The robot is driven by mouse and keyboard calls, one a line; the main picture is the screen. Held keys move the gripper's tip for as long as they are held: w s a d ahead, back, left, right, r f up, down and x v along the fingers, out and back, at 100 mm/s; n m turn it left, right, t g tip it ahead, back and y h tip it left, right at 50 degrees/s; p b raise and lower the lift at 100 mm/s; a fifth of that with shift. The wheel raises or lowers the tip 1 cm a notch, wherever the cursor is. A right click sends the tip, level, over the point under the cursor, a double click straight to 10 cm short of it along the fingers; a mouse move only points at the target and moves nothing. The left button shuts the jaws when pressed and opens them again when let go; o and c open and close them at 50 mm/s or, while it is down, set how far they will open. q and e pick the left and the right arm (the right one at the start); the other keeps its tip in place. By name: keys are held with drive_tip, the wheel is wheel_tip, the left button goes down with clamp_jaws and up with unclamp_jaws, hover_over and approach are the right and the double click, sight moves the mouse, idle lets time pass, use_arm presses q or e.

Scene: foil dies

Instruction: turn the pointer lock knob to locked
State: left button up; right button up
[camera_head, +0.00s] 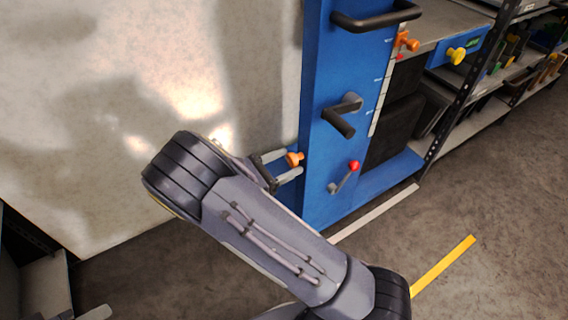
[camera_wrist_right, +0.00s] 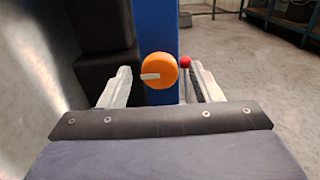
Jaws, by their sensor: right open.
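The pointer lock knob (camera_head: 294,159) is orange and sits low on the left side of the blue cabinet. In the right wrist view it is a round orange knob (camera_wrist_right: 165,66) with a white pointer mark directed left. My right gripper (camera_head: 284,165) is open, with its fingers reaching toward the knob. In the right wrist view the fingers (camera_wrist_right: 160,82) stand on either side of the knob, with gaps visible. I cannot tell how deep the knob lies between them.
The blue cabinet (camera_head: 316,110) carries a black handle (camera_head: 375,18), a grey crank (camera_head: 340,118) and a red-tipped lever (camera_head: 345,178). A pale wall (camera_head: 100,90) is at left. The floor is open at lower right.

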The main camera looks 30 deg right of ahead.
drive_tip(key=c, duration=1)
drive_tip(key=m, duration=0.5)
drive_tip(key=shift+m, duration=0.4)
drive_tip(key=m, duration=0.5)
drive_tip(key=shift+f+b, duration=0.1)
drive_tip(key=shift+b, duration=0.25)
drive_tip(key=m+b, duration=0.2)
drive_tip(key=m, duration=0.5)
